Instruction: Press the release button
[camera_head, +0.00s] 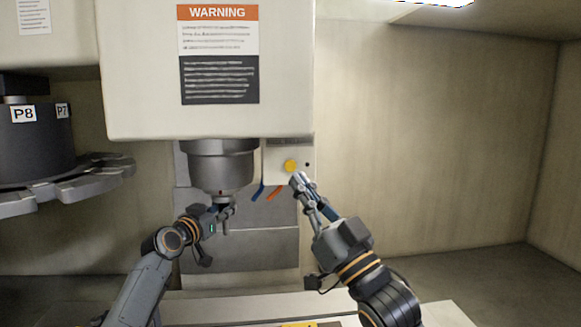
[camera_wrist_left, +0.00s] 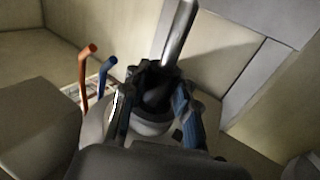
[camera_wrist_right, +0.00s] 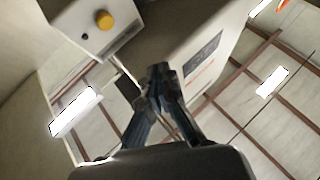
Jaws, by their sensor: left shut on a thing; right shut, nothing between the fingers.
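The yellow round release button (camera_head: 290,165) sits on a pale box beside the spindle (camera_head: 220,168). It also shows at the upper left of the right wrist view (camera_wrist_right: 104,20). My right gripper (camera_head: 297,180) is shut and empty, its tips just below and right of the button in the head view. In the right wrist view its closed tips (camera_wrist_right: 160,75) appear apart from the button. My left gripper (camera_head: 222,211) is under the spindle, shut on a tool with a bright metal shaft (camera_wrist_left: 178,38). Its fingers hide part of the tool's dark holder.
A blue hose (camera_head: 258,190) and an orange hose (camera_head: 275,193) hang close to the right gripper. A tool carousel (camera_head: 70,185) with P8 and P7 labels stands at the left. The machine housing (camera_head: 285,80) overhangs both grippers. Room at the right is free.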

